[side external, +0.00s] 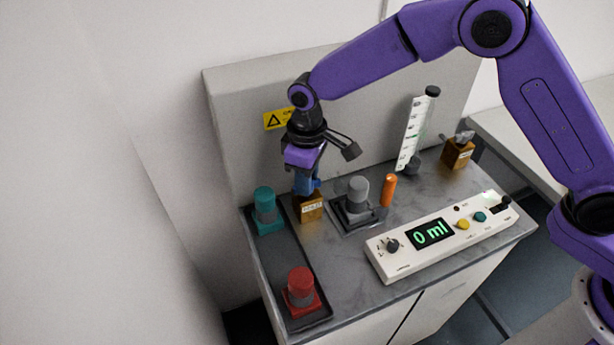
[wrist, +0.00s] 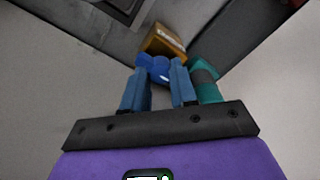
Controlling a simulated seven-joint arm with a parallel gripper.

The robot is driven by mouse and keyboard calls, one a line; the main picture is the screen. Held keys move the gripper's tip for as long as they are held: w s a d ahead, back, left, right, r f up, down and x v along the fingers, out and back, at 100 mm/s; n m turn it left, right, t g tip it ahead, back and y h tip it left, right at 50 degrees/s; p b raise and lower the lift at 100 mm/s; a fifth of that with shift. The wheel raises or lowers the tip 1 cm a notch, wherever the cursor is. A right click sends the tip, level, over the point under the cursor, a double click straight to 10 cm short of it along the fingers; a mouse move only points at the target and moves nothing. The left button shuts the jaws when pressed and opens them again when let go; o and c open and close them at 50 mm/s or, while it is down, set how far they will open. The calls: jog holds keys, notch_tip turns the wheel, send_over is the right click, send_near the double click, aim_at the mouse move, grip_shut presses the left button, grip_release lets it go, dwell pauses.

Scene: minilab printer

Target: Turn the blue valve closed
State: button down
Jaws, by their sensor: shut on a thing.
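The blue valve has a blue handle (wrist: 158,68) on a brown-gold block with a label (wrist: 165,40). The block (side external: 309,208) stands near the back left of the bench in the side view, between the teal-capped item and the grey one. My gripper (side external: 306,184) points down over it. In the wrist view my gripper (wrist: 160,74) has its two blue-grey fingers on either side of the handle, shut on it. The fingers hide most of the handle in the side view, so its exact turn angle is hard to tell.
A teal-capped item (side external: 265,208) stands close left of the valve, and a grey one (side external: 357,200) close right. A red one (side external: 301,287), an orange cylinder (side external: 388,190), a graduated tube (side external: 412,135), another block valve (side external: 459,152) and a panel reading 0 ml (side external: 440,235) share the bench.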

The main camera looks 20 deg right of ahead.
jog(key=shift+r, duration=0.1)
dwell(0.3)
jog(key=c, duration=0.9)
grip_release()
notch_tip(320, 180, up, 17)
jog(key=shift+r, duration=0.2)
jog(key=s+d+f+n, duration=0.1)
jog(key=s+d+f, duration=0.2)
jog(key=s+d, duration=1.1)
jog(key=s+d+f+n, duration=0.2)
jog(key=s+d+f, duration=0.1)
jog(key=s+d, duration=1.1)
jog(key=shift+s+d+n, duration=0.25)
jog(key=shift+s+n, duration=0.05)
jog(key=shift+s, duration=0.55)
